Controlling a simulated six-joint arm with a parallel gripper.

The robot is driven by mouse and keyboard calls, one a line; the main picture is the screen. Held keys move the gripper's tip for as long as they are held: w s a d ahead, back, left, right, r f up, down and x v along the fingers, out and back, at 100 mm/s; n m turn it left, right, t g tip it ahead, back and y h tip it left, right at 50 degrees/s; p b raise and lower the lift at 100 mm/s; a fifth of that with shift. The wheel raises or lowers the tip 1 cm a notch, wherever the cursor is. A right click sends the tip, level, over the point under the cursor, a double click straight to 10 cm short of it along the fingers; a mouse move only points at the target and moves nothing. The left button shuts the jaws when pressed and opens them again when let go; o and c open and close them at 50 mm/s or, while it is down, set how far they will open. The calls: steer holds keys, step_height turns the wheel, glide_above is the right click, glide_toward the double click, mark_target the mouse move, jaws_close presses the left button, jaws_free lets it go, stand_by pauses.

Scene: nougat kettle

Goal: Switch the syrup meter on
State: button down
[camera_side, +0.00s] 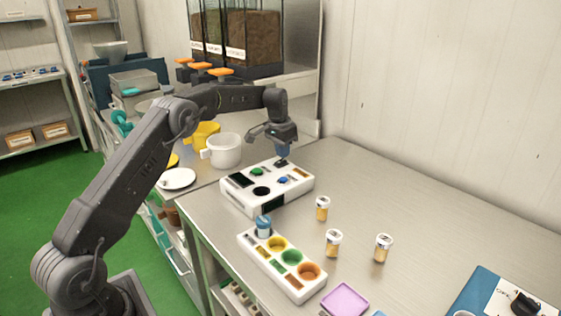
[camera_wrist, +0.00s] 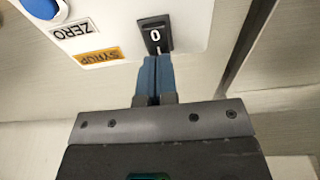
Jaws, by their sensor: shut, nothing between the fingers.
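The syrup meter (camera_side: 232,194) is a white box on the steel table, with a green button, a blue button, a dark display and a black disc on top. My gripper (camera_side: 283,158) points down at the back of the meter.
A white rack (camera_side: 261,264) with coloured wells and a blue-capped jar stands in front of the meter. Several small jars (camera_side: 334,242) stand to the right. A white pot (camera_side: 226,151) is behind left.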

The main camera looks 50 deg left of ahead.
mark_target(283, 160)
steer(key=shift+f, duration=0.8)
stand_by(0.4)
steer(key=shift+r, duration=3.55)
